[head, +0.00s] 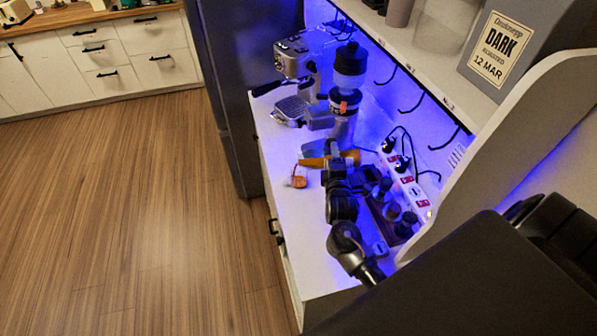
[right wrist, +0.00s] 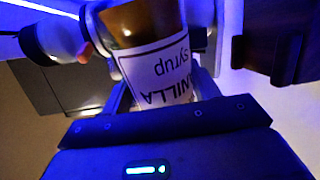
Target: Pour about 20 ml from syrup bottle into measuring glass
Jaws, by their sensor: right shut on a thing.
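The amber syrup bottle (head: 314,162) is tipped to about horizontal above the counter, its narrow end pointing left. Its white label reads vanilla syrup in the right wrist view (right wrist: 165,72). My right gripper (head: 332,160) is shut around the bottle. A small clear measuring glass (head: 298,178) with orange-red colour in it stands on the counter, just below and left of the bottle's narrow end. I cannot tell the liquid level or whether a stream is falling. My left gripper is out of view.
A grinder (head: 345,105) and an espresso machine (head: 298,60) stand behind the bottle. Dark cups and tools (head: 392,210) crowd the right side, near a power strip (head: 410,188). The counter's left front strip (head: 292,225) is clear.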

